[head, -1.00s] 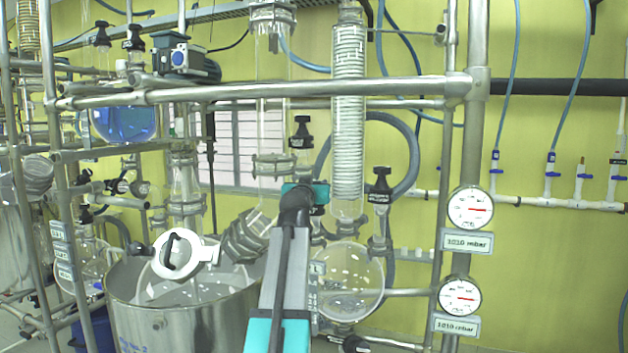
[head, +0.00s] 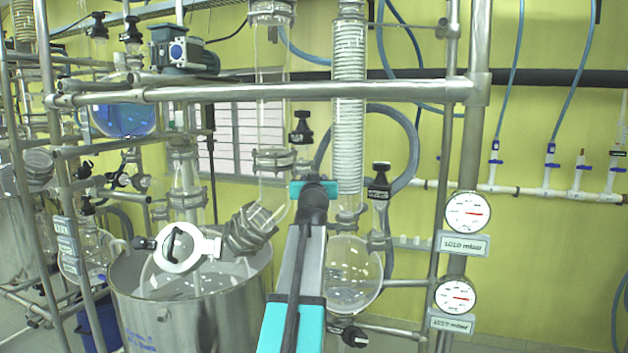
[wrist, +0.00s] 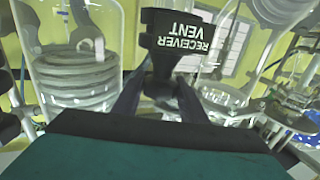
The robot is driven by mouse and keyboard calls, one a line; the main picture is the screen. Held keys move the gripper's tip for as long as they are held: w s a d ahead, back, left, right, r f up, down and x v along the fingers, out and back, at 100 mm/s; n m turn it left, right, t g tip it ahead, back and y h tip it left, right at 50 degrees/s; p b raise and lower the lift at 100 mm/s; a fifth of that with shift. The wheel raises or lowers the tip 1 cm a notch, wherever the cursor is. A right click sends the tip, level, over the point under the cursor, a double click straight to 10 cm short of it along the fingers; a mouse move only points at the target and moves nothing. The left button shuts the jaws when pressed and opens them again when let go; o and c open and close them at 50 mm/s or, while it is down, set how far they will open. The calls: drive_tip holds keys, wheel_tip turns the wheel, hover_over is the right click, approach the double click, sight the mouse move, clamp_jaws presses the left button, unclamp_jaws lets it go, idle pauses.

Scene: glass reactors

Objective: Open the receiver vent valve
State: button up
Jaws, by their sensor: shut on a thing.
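The receiver vent valve (wrist: 180,40) is a black part with white "RECEIVER VENT" lettering, upside down in the wrist view. My gripper (wrist: 160,105) is shut on its narrow black handle, with a dark finger on each side. In the head view my gripper (head: 314,189) is a teal block at the end of my arm, above and left of the round glass receiver flask (head: 352,275). From there the fingers and their grip are hidden behind my gripper's body. The valve's inner position cannot be seen.
A coil condenser (head: 348,140) stands close to the right of my gripper. Two other black-topped valves, one above (head: 301,128) and one to the right (head: 380,182), are near. A steel rail (head: 230,93) crosses above. A steel vessel (head: 190,315) stands at lower left.

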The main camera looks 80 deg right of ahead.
drive_tip(key=shift+t, duration=0.3)
drive_tip(key=shift+f+n+t+b, duration=0.2)
drive_tip(key=shift+n+t+b, duration=0.1)
drive_tip(key=shift+b, duration=0.8)
drive_tip(key=shift+b, duration=0.3)
drive_tip(key=n+t+y+b, duration=0.1)
drive_tip(key=n+t+b, duration=0.1)
drive_tip(key=b, duration=0.4)
drive_tip(key=shift+r+t+b, duration=0.1)
drive_tip(key=shift+t+b, duration=0.2)
drive_tip(key=shift+b, duration=0.05)
drive_tip(key=shift+r, duration=0.1)
drive_tip(key=o, duration=0.9)
drive_tip(key=shift+w, duration=0.15)
drive_tip(key=shift+c, duration=0.2)
drive_tip(key=m+g+p, duration=0.2)
drive_tip(key=g+p, duration=0.1)
drive_tip(key=p, duration=0.5)
drive_tip(key=shift+r+h, duration=0.15)
drive_tip(key=shift+h, duration=0.25)
drive_tip(key=shift+m+g+p, duration=0.3)
drive_tip(key=shift+g, duration=0.1)
